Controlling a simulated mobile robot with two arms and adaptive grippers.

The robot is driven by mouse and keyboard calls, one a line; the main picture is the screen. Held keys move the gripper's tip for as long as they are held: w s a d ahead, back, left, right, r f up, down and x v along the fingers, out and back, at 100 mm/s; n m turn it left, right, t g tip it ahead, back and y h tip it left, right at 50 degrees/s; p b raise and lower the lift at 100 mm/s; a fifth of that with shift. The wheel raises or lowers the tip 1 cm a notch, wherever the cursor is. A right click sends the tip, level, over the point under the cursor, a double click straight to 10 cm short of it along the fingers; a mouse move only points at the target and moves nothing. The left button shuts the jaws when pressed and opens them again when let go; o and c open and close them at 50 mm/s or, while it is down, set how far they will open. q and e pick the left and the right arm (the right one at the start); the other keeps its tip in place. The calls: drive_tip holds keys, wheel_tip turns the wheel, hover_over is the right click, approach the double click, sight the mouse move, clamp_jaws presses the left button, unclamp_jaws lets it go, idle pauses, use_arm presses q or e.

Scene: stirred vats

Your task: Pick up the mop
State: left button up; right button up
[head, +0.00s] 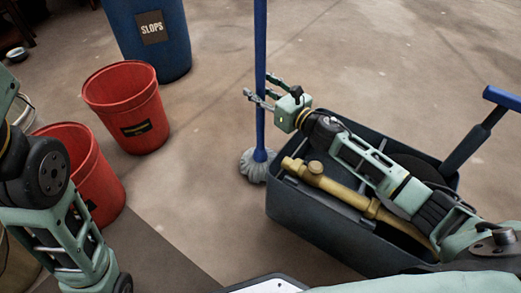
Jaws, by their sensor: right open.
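The mop stands upright on the floor, with a long blue handle (260,45) running out of the top of the head view and a grey stringy head (255,166) at the bottom. My right gripper (258,85) is open at the handle, above the mop head. Its lower finger crosses the handle in the picture, and its upper finger ends close by it. I cannot tell whether the handle is fully between the fingers. My left arm shows at the left side, but its gripper is out of view.
A dark grey wringer bucket (315,222) with a brass-coloured bar (325,182) stands under my right arm, just right of the mop head. Red buckets (125,105) (92,175) and a blue "SLOPS" barrel (150,55) stand left. The floor behind the mop is clear.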

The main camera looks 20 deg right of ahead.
clamp_jaws()
idle(0.3)
idle(0.4)
drive_tip(key=shift+r, duration=0.15)
